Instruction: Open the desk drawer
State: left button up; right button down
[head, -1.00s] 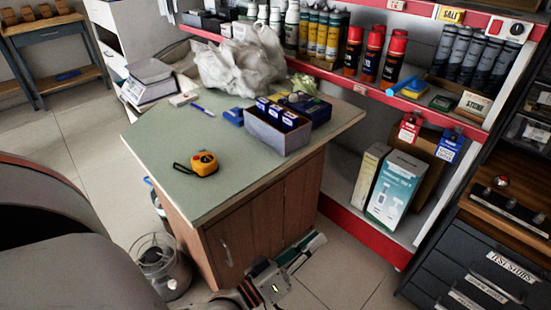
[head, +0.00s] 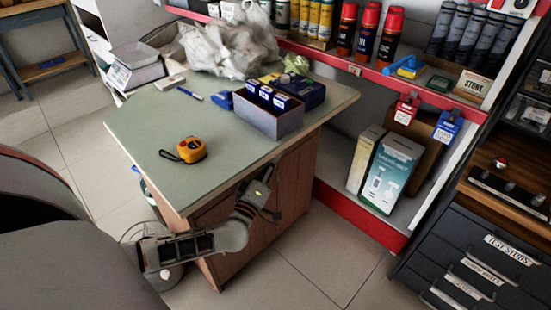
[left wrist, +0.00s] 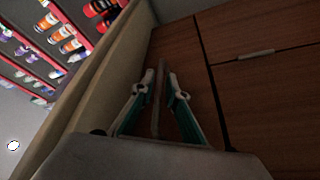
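The desk (head: 165,120) has a green top and brown wooden sides. Its front is partly behind my left arm in the head view. In the left wrist view the brown front shows dark seams between panels (left wrist: 270,95), and a pale bar handle (left wrist: 257,54) on the right. The panels look flush and closed. My left gripper (left wrist: 160,77) has two teal-lined fingers with a narrow gap between the tips. It is close to the desk front, left of the handle, and does not hold it. Its fingers are not clear in the head view. My right gripper is not in view.
On the desk lie an orange tape measure (head: 192,150), a grey box (head: 268,122) of blue packs and a plastic bag (head: 235,50). A shelf with a red edge (head: 360,220) stands behind. Dark drawers (head: 460,255) are at the right. Floor (head: 310,265) is clear between.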

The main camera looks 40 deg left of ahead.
pick_arm(q)
jog(key=shift+w+a+r, duration=0.1)
jog(key=shift+w, duration=0.35)
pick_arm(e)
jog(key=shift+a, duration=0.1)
pick_arm(q)
grip_shut()
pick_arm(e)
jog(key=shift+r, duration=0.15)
